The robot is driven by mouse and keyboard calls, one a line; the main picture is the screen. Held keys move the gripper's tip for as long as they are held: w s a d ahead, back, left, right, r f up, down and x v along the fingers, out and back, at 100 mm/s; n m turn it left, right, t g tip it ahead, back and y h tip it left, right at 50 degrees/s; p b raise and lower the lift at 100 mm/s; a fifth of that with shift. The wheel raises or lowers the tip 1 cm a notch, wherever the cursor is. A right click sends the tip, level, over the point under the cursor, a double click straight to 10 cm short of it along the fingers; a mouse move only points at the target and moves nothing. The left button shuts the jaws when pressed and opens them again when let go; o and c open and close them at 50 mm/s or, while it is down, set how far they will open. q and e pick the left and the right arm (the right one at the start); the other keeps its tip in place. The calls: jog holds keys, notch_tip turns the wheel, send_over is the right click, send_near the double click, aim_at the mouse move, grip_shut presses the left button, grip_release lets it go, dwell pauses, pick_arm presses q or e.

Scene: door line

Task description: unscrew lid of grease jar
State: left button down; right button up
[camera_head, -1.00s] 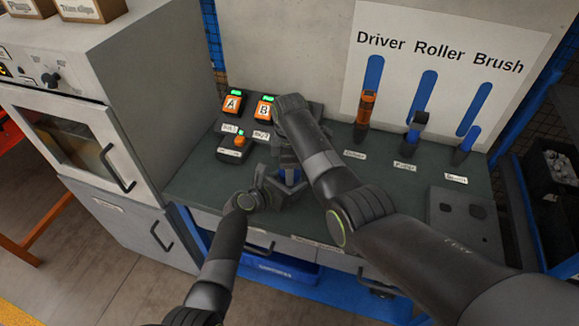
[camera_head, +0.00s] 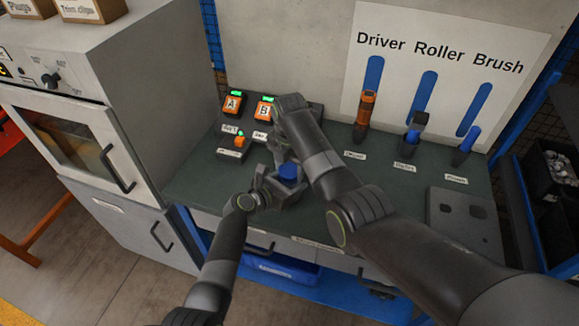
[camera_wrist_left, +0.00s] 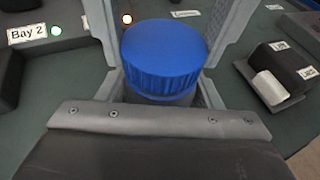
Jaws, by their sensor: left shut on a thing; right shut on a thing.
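The grease jar's blue lid (camera_head: 289,171) shows above my left gripper (camera_head: 284,188) near the front of the bench. In the left wrist view, the ribbed blue lid (camera_wrist_left: 165,55) is upright, with a grey finger close against each side. The jar body is mostly hidden below it. My left gripper is shut on the jar, low at the bench.
Bay switches A (camera_head: 232,104) and B (camera_head: 264,110) and a small box with an orange button (camera_head: 240,141) stand behind left. The driver (camera_head: 365,112), roller (camera_head: 414,135) and brush (camera_head: 466,147) stand to the right. A white oven (camera_head: 75,140) borders the bench's left.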

aim_at(290, 170)
jog(key=shift+r, duration=0.2)
jog(key=shift+r, duration=0.9)
jog(key=shift+r, duration=0.15)
jog(key=shift+r, duration=1.9)
pick_arm(q)
jog(key=shift+c, duration=1.6)
grip_release()
